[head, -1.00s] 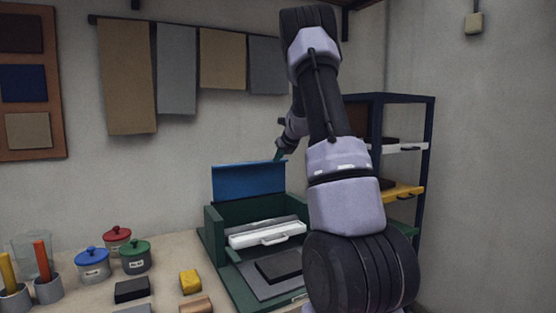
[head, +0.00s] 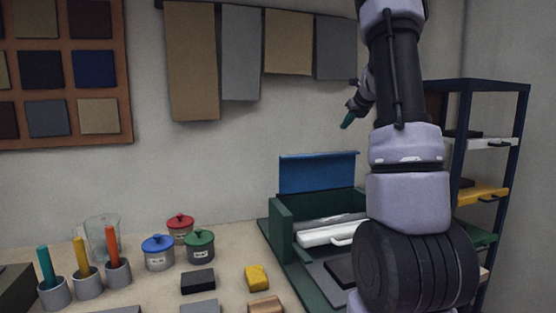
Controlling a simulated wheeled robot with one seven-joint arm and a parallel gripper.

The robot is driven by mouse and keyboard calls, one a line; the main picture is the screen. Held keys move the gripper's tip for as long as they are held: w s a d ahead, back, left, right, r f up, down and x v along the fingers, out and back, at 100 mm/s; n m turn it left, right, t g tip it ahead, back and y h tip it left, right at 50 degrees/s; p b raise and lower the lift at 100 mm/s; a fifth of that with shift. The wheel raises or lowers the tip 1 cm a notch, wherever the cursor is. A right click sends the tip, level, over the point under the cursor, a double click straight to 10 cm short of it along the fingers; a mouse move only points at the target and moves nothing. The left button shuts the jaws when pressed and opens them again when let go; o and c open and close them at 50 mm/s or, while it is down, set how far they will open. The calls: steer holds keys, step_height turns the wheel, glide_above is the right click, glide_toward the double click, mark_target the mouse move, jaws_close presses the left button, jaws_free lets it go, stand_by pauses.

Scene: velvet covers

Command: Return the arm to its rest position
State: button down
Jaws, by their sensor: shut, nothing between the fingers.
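My gripper (head: 348,119) shows in the head view at the end of my raised arm, left of the large arm links. Its teal-tipped fingers point down and to the left. It is shut, with nothing in it. It hangs in the air in front of the wall, above and apart from the upright blue panel (head: 317,173) of the green case (head: 283,218). My arm hides the right part of the case.
A white handled bar (head: 322,236) lies in the case. Lidded pots (head: 158,253), tool holders (head: 88,283) and small blocks (head: 198,281) stand to its left. A dark blue shelf rack (head: 514,140) stands at the right. Cloths (head: 193,65) hang behind. Air left of my arm is clear.

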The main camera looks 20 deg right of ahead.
steer(key=s+a+r+n+g+y, duration=0.1)
steer(key=s+a+r+n, duration=0.2)
steer(key=s+a+n, duration=0.7)
steer(key=s+a+r+n+y, duration=0.25)
steer(key=s+a+n, duration=0.4)
steer(key=a, duration=0.45)
steer(key=s+a+f+n+h, duration=0.1)
steer(key=s+a+f+n, duration=0.1)
steer(key=s+a+n, duration=0.2)
steer(key=s+a+f+n+g+h, duration=0.1)
steer(key=s+a+f+n, duration=0.2)
steer(key=s+n, duration=0.8)
steer(key=s+a, duration=0.2)
steer(key=s, duration=0.2)
steer(key=shift+s+g, duration=0.25)
steer(key=shift+g, duration=0.05)
